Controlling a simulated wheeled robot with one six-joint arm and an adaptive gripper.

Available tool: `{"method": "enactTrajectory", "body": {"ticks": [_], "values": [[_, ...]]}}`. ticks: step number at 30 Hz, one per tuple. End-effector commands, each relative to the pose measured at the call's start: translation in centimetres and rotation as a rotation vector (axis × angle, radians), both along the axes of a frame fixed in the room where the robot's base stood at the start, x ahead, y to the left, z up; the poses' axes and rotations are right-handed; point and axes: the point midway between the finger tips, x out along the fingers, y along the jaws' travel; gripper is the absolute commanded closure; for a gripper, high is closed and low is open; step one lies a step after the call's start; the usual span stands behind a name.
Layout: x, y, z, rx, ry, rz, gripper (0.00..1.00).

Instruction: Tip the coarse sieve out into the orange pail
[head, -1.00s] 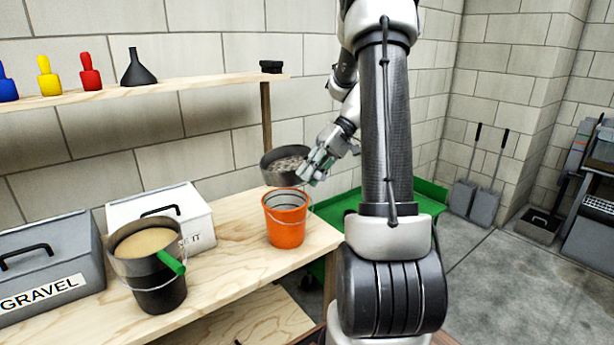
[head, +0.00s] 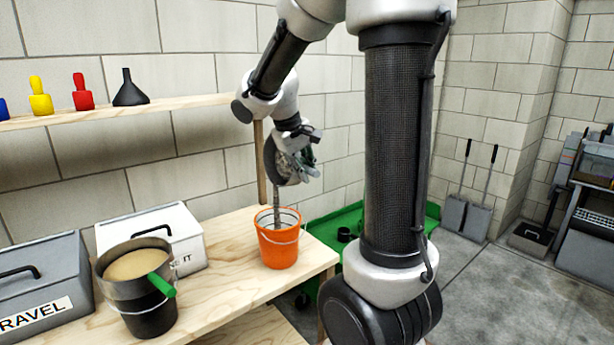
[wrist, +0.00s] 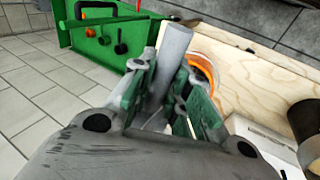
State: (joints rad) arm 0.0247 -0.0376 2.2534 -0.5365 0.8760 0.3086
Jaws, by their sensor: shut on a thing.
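The coarse sieve (head: 270,158) is a dark round pan, tipped steeply on its side above the orange pail (head: 279,250). A thin grey stream of stones (head: 277,208) runs from its lower edge down into the pail's mouth. My gripper (head: 304,158) is shut on the sieve's handle, above the pail and apart from it. In the wrist view the grey handle (wrist: 172,58) lies between the green-padded fingers (wrist: 165,100), with part of the pail's orange rim (wrist: 206,68) behind them. How much is left in the sieve cannot be told.
A pan of sand with a green handle (head: 161,284) sits on a black bucket on the wooden bench (head: 225,285). Behind it are a white box (head: 178,226) and a grey gravel box (head: 40,275). A shelf (head: 150,104) runs above. A green trailer (head: 330,232) stands beyond the bench.

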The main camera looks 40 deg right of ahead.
Motion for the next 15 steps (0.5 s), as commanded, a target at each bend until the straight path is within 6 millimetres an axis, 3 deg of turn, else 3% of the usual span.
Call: {"method": "enactTrajectory", "body": {"ticks": [15], "values": [[-0.1, 2.5, 1.8, -0.337, -0.010, 0.000, 1.00]]}}
